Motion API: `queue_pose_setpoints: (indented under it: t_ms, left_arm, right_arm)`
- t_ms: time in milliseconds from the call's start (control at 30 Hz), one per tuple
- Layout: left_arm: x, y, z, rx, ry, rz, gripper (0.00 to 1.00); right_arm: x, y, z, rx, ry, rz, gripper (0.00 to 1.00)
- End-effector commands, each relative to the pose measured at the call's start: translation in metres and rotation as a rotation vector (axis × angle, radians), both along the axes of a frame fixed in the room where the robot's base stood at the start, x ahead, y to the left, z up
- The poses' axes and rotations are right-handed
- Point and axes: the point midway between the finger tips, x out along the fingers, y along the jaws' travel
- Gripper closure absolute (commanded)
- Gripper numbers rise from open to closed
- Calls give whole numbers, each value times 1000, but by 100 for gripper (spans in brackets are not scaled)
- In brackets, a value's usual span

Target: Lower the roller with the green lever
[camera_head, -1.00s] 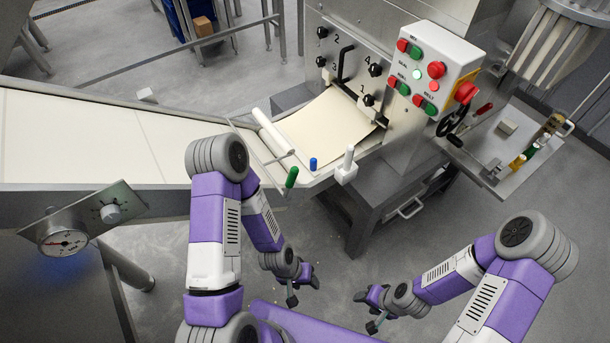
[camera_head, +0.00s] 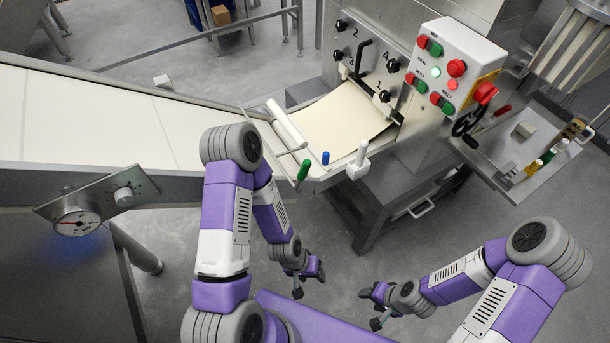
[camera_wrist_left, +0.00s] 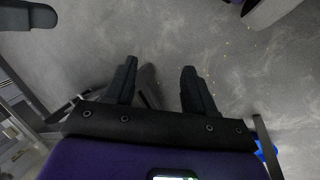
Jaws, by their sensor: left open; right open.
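The green lever (camera_head: 303,170) stands at the near edge of the machine's infeed, left of a blue lever (camera_head: 325,158). The white roller (camera_head: 287,124) lies slantwise at the left edge of the cream dough sheet (camera_head: 345,115); I cannot tell its exact height above the belt. My left gripper (camera_head: 307,283) is open and empty, below and apart from the green lever. In the left wrist view its two dark fingers (camera_wrist_left: 160,88) are spread over bare floor. My right gripper (camera_head: 369,308) is open and empty, further right over the floor.
A control box (camera_head: 455,68) with red and green buttons is above right. The long conveyor (camera_head: 90,120) runs left, with a gauge panel (camera_head: 97,202) at its front. Floor between the grippers is free.

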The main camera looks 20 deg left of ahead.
Motion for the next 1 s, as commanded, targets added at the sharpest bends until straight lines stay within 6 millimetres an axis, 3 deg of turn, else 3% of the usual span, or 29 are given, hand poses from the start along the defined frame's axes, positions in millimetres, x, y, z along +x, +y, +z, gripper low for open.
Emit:
queue_pose_setpoints:
  t_ms: [233, 367, 467, 600, 800, 1000]
  left_arm:
    - [0, 0, 0, 0, 0, 0, 47]
    - [4, 3, 6, 6, -1, 7, 67]
    - [16, 11, 25, 22, -2, 38, 82]
    - [45, 33, 76, 62, -1, 126, 100]
    - [90, 70, 175, 123, 1, 319, 100]
    - [121, 105, 281, 156, -4, 540, 100]
  right_arm:
    - [0, 0, 0, 0, 0, 0, 45]
    - [0, 0, 4, 0, 0, 0, 45]
    - [0, 0, 16, 0, 0, 0, 45]
    - [0, 0, 45, 0, 0, 0, 45]
    - [0, 0, 91, 0, 0, 0, 45]
    - [0, 0, 132, 0, 0, 0, 45]
